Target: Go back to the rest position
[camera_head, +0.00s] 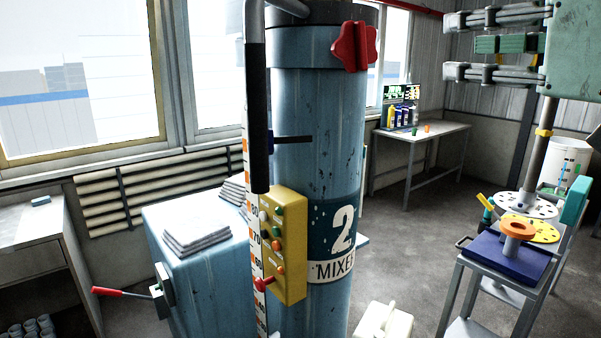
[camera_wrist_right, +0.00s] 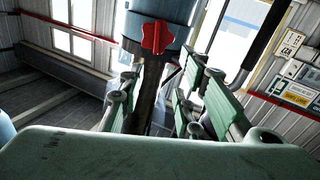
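My right gripper (camera_head: 468,45) is at the upper right of the head view, to the right of the blue mixer column (camera_head: 320,130) and apart from it. In the right wrist view its two green-padded fingers (camera_wrist_right: 170,85) stand apart with nothing held between them. The column's red star knob (camera_head: 353,46) shows beyond the fingers in the wrist view (camera_wrist_right: 157,37). My left gripper is not in view.
The column carries a yellow control box (camera_head: 284,245) and a black-gripped bar (camera_head: 258,118). A blue cabinet (camera_head: 200,270) stands behind it on the left. A cart (camera_head: 470,262) with discs and an orange part (camera_head: 518,228) stands below my right arm. Grey floor shows between.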

